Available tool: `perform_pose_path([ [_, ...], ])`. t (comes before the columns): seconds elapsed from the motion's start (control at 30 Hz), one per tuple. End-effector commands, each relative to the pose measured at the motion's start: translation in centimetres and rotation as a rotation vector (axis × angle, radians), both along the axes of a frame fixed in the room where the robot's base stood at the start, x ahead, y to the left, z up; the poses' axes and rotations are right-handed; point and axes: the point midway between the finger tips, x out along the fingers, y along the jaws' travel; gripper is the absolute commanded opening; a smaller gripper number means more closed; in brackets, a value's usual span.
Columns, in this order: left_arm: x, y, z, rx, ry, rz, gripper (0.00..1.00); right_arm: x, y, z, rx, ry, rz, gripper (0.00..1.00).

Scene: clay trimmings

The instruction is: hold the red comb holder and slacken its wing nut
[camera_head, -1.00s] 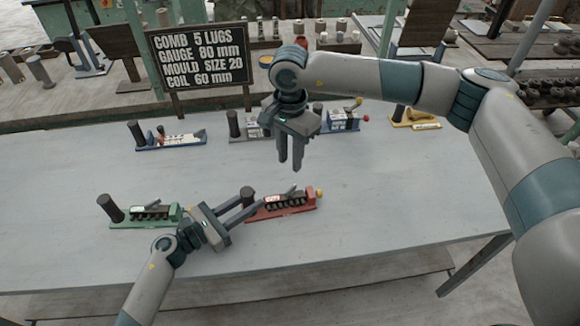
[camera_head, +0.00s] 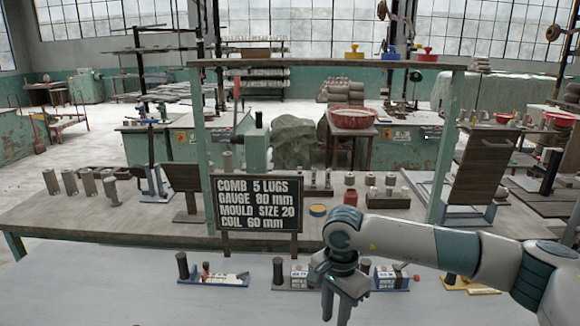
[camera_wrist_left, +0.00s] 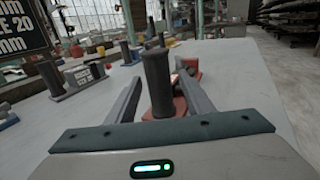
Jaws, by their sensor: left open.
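The red comb holder (camera_wrist_left: 181,103) shows in the left wrist view, mostly behind its own upright dark handle (camera_wrist_left: 158,78). My left gripper (camera_wrist_left: 160,98) is open, with one finger on each side of that handle. I cannot tell whether the fingers touch it. The wing nut cannot be made out in this view. The red holder and my left gripper are out of the head view. My right gripper (camera_head: 336,312) hangs fingers down, a gap between its fingers, in front of the back row of holders.
A board (camera_head: 257,204) reads comb 5 lugs, mould size 20, coil 60 mm. Blue (camera_head: 215,279) and yellow (camera_head: 470,287) holders stand along the table's back. A wooden bench (camera_head: 120,222) with grey cylinders lies behind. Pale table (camera_head: 110,300) is bare at front left.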

Motion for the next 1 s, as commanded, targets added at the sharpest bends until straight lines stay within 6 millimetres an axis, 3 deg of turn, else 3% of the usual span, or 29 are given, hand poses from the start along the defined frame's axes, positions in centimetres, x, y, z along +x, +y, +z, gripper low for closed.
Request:
perform_pose_path([
  [0.27, -1.1, 2.0, -0.1, 0.002, 0.000, 0.000, 0.47, 0.0, 0.0, 0.0, 0.000, 0.000, 0.000, 0.26],
  [0.7, -4.6, 8.5, -0.1, 0.003, 0.001, 0.001, 0.47, 0.0, 0.0, 0.0, 0.000, 0.000, 0.000, 0.26],
  [1.0, -5.6, 10.5, -0.1, 0.001, 0.000, 0.000, 0.47, 0.0, 0.0, 0.0, 0.000, 0.000, 0.000, 0.26],
])
